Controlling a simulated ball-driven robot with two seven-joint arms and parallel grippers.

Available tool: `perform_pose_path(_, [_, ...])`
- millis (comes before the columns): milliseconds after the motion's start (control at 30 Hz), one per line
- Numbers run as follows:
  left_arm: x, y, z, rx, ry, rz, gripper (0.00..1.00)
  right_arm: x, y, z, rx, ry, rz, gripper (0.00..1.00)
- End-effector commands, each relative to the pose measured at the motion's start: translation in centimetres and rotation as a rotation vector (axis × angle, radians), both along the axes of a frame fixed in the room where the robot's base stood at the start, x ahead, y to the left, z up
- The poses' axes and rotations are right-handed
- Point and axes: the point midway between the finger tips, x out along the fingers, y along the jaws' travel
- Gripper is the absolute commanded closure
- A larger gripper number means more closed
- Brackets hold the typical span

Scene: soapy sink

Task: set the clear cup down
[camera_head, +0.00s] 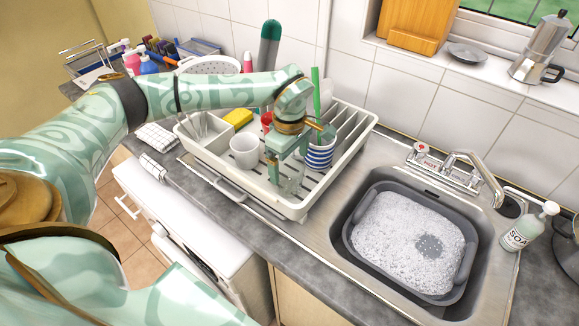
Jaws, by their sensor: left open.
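The clear cup (291,184) is faint and see-through. It appears to stand in the front part of the white dish rack (298,212), close below my left gripper. My left gripper (287,167) points down into the rack with its jaws open. Its fingers are at or just above the clear cup; I cannot tell whether they touch it. Part of the cup is hard to make out against the rack floor. My right gripper is not in view.
In the rack, a white mug (244,151) stands left of my gripper and a blue-striped cup (320,153) right of it. A yellow sponge (238,117) lies behind. The sink's grey basin (351,240) holds suds. A soap bottle (528,229) stands at right.

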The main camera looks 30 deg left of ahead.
Motion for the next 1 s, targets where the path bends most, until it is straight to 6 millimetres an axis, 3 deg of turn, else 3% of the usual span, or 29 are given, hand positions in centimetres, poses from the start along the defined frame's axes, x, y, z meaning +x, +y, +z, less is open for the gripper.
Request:
perform_pose_path(33, [0.1, 0.0, 1.5, 0.001, -0.006, 0.0, 0.07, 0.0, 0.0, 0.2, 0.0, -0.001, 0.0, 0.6])
perform_pose_path(200, [0.1, 0.0, 5.5, 0.001, -0.005, -0.001, 0.07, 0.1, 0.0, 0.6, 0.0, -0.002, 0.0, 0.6])
perform_pose_path(400, [0.1, 0.0, 8.4, 0.001, -0.002, 0.0, 0.07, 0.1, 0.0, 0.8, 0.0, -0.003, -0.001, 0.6])
perform_pose_path(1000, [0.0, 0.0, 9.0, 0.0, 0.0, 0.0, 0.07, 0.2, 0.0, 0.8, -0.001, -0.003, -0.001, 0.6])
